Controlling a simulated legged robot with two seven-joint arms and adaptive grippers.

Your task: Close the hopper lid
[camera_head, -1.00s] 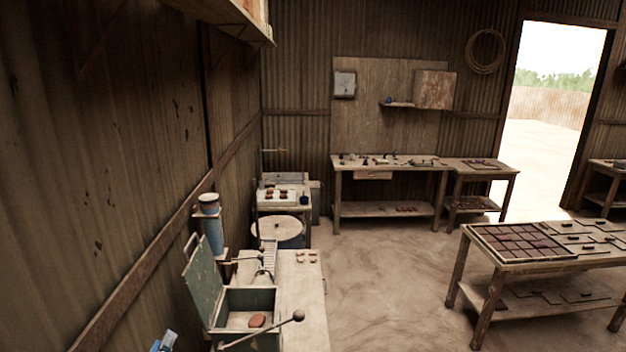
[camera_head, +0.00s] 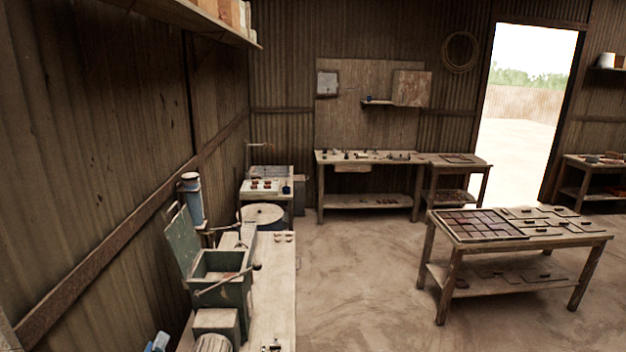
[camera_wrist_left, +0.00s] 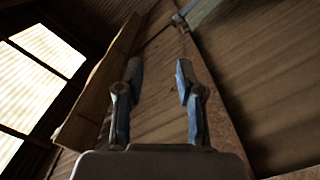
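The hopper (camera_head: 222,291) is a green metal box on the bench along the left wall. Its green lid (camera_head: 182,240) stands open, tilted up on the hopper's left side towards the wall, so the box is open at the top. A lever with a dark ball knob (camera_head: 257,267) crosses the hopper's front. My left gripper (camera_head: 158,343) shows only as blue fingertips at the bottom edge, left of and nearer than the hopper, apart from the lid. In the left wrist view its two blue fingers (camera_wrist_left: 158,95) are spread with nothing between them. My right gripper is out of view.
A blue cylinder (camera_head: 192,204) stands behind the lid. The corrugated wall (camera_head: 70,170) runs close on the left. A tile table (camera_head: 560,238) stands right; the floor between is clear.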

